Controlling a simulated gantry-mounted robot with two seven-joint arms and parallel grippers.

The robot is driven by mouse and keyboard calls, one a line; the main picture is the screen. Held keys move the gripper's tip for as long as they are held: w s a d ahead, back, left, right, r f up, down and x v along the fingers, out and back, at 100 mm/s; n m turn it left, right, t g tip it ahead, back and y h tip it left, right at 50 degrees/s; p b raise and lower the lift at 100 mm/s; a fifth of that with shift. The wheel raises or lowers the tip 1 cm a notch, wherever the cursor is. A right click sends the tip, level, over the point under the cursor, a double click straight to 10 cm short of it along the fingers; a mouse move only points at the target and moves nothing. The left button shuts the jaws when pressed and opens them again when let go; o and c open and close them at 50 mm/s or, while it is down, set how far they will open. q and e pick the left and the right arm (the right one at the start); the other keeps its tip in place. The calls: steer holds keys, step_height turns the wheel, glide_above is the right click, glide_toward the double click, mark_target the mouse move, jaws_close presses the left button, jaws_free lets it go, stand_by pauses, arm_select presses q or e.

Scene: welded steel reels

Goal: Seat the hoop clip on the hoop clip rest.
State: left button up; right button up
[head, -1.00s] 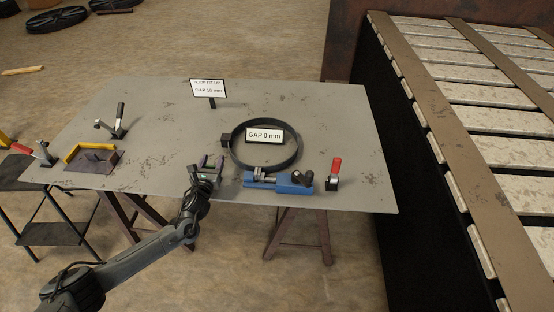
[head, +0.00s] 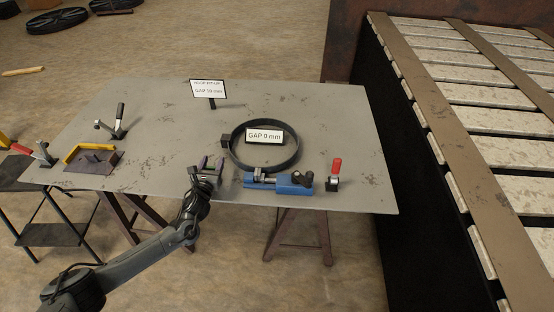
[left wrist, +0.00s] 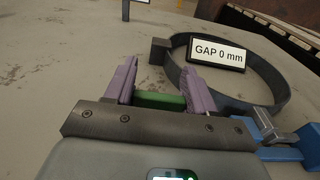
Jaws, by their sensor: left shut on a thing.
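My left gripper (head: 211,163) is low over the near edge of the steel table, left of the blue clamp tool. In the left wrist view its two purple fingers (left wrist: 158,84) stand apart with a green piece (left wrist: 160,101) between them near their bases. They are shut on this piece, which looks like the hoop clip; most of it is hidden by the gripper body. A brown plate with a yellow angle bar (head: 79,151) lies at the table's left; I cannot tell whether it is the hoop clip rest. My right gripper is not in view.
A blue clamp tool (head: 290,187) and a red-handled clamp (head: 335,168) stand right. The table's middle left (head: 160,130) is clear.

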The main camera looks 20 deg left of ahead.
arm_select(q)
steer(key=shift+f, duration=0.6)
stand_by(1.6)
steer(key=o, duration=1.2)
steer(key=shift+s, duration=0.1)
steer(key=shift+o, duration=0.2)
steer(key=shift+r, duration=0.1)
steer(key=shift+o, duration=0.5)
steer(key=shift+o, duration=1)
